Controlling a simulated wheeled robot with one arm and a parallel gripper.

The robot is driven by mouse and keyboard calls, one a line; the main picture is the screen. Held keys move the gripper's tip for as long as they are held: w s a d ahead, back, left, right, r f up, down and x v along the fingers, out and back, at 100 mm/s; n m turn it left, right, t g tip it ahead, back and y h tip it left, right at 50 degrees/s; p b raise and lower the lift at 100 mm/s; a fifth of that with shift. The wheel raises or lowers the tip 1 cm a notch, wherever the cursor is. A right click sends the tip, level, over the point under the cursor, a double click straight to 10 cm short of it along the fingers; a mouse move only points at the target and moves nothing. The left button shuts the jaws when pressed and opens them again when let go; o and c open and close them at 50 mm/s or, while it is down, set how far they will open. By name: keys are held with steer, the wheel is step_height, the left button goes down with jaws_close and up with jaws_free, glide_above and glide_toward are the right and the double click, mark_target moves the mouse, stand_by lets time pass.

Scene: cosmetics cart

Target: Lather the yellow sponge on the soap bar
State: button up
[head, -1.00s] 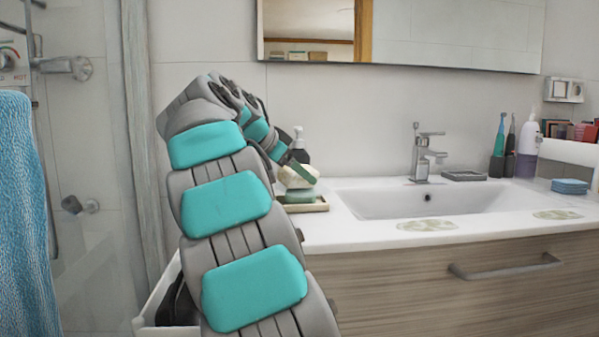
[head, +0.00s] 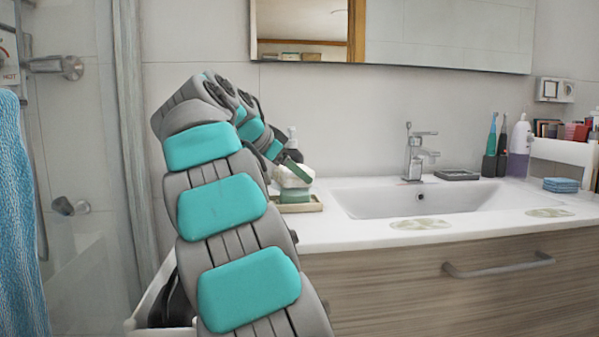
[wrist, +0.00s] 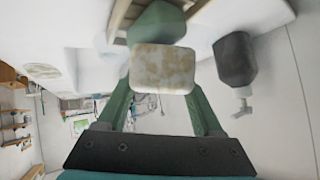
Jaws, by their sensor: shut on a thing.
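My gripper (head: 297,172) is shut on the sponge (head: 288,179), a pale block that also shows between the two green fingers (wrist: 163,90) in the wrist view. Its face (wrist: 163,66) there is whitish with tan-yellow patches. The green soap bar (head: 296,196) lies on a beige tray (head: 312,207) at the left end of the counter. The sponge is right over the soap bar and looks close against it; I cannot tell whether they touch. In the wrist view the soap bar (wrist: 156,22) is partly hidden behind the sponge.
A dark pump bottle (wrist: 235,60) stands close beside the tray, mostly hidden by my arm in the head view. The sink basin (head: 390,201) and faucet (head: 413,155) are to the right. Blue sponges (head: 560,185) and a purple bottle (head: 520,148) stand farther right.

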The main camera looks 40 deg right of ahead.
steer(key=shift+w+a, duration=0.25)
steer(key=shift+a, duration=0.05)
steer(key=shift+s+d, duration=0.1)
steer(key=shift+s+d+b, duration=0.2)
steer(key=shift+s+d, duration=0.15)
steer(key=shift+d, duration=0.2)
steer(key=shift+s+d+b, duration=0.2)
steer(key=shift+s+d, duration=0.1)
steer(key=shift+d, duration=0.25)
steer(key=shift+w+a+f, duration=0.1)
steer(key=shift+w+a, duration=0.3)
steer(key=shift+a, duration=0.2)
steer(key=shift+w+a+f, duration=0.1)
steer(key=shift+w+a, duration=0.25)
steer(key=shift+a, duration=0.25)
steer(key=shift+s+d, duration=0.1)
